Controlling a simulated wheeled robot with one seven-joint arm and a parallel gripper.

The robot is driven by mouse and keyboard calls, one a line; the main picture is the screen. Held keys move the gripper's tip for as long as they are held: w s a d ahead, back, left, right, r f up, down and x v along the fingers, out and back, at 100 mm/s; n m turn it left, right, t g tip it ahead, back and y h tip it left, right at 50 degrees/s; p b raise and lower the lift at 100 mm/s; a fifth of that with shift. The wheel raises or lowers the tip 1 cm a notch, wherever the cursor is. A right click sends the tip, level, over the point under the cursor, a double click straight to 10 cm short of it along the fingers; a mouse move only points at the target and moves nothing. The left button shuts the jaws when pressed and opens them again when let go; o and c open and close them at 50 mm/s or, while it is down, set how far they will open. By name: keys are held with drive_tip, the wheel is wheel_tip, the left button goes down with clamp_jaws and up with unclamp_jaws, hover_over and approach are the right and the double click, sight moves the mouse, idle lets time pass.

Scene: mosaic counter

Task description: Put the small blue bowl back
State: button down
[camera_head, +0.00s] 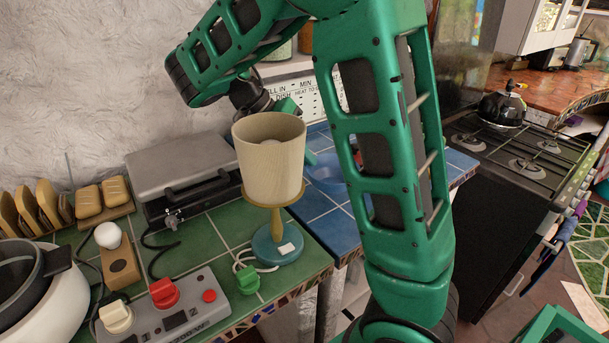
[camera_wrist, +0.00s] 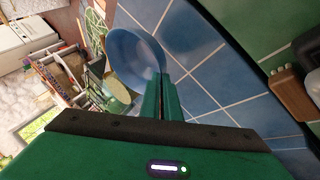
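The small blue bowl (camera_head: 328,178) is in the head view over the blue-tiled counter, partly hidden behind my arm and the lamp. In the wrist view the bowl (camera_wrist: 132,58) is at the upper left of the fingertips, its opening facing the camera. My gripper (camera_wrist: 161,80) has its two green fingers close together, with the bowl's near rim at their tips. It appears shut on that rim. In the head view my gripper is mostly hidden behind the lamp shade. I cannot tell whether the bowl touches the tiles.
A table lamp (camera_head: 270,160) stands at the green counter's right end, close to my arm. A stove (camera_head: 520,150) with a kettle (camera_head: 502,108) is right. Blue tiles (camera_wrist: 215,60) are clear beside the bowl.

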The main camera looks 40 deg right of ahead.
drive_tip(key=shift+s+d+f, duration=0.1)
drive_tip(key=shift+f, duration=2.3)
drive_tip(key=c, duration=2)
unclamp_jaws()
drive_tip(key=v, duration=1.2)
